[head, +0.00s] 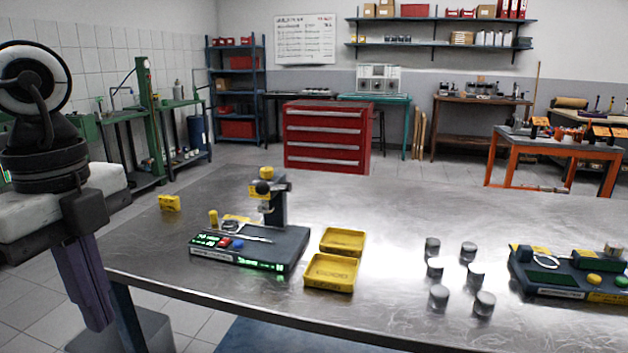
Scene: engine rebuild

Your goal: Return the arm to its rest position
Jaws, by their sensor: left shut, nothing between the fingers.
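My left arm comes in at the left edge of the head view, a white and black limb. Its gripper (98,318) hangs down beside the left end of the metal workbench (380,210), apart from everything on it. The gripper's dark purple fingers are together with nothing between them. It is off the bench's edge, over the tiled floor side. My right arm and gripper are not in this view.
On the bench stand a dark measuring station (240,252) with a green display, two yellow trays (331,274), several grey cylinders (432,248) and a dark fixture (560,280) at the right. A small yellow block (169,203) lies near the left edge. The bench's middle back is clear.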

